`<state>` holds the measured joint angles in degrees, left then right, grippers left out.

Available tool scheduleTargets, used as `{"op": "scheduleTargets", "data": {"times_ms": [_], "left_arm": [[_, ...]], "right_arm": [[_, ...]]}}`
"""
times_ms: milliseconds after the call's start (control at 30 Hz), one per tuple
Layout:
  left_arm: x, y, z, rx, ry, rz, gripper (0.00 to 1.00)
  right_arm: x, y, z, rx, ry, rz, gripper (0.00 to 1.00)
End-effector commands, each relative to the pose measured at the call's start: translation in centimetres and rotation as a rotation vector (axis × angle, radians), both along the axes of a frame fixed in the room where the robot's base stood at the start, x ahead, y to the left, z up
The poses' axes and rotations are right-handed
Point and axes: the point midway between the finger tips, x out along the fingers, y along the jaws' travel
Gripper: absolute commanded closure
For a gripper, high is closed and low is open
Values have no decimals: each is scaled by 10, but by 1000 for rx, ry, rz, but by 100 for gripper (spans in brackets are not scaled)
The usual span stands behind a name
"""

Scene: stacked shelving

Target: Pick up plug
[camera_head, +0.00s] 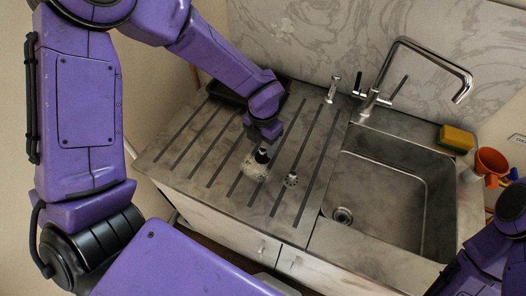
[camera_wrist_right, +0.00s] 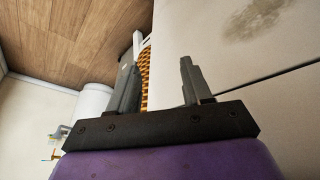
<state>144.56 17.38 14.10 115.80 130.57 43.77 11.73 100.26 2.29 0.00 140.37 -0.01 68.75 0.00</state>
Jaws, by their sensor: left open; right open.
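A small round, dark-and-light piece that looks like the plug (camera_head: 290,180) lies on the grooved drainboard, left of the sink basin. My left gripper (camera_head: 262,156) points down over the drainboard, a little to the left of the plug and apart from it. Its fingers are small in the head view, and no plug is between them. My right gripper (camera_wrist_right: 156,85) is open and empty in the right wrist view, beside a pale cabinet front. Only purple links of my right arm show at the right edge of the head view.
A pale, bristly object (camera_head: 256,171) lies right under my left gripper. The sink basin (camera_head: 385,200) with its tall tap (camera_head: 425,62) is to the right. A yellow-green sponge (camera_head: 456,138) and an orange cup (camera_head: 490,161) stand by its right rim. A dark tray (camera_head: 228,94) is at the back left.

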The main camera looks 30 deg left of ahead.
Motion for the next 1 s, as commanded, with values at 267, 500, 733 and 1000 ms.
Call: {"op": "scheduleTargets", "data": {"times_ms": [267,500,733,1000], "left_arm": [[0,-1,-24,0,-1,-3,46],[0,-1,-24,0,0,-3,88],[1,-1,-23,0,-1,-4,100],[1,-1,-10,-2,-3,-1,100]], "right_arm": [[0,0,7,0,0,0,51],[0,0,7,0,0,0,51],[0,0,7,0,0,0,51],[0,0,4,0,0,0,51]]}}
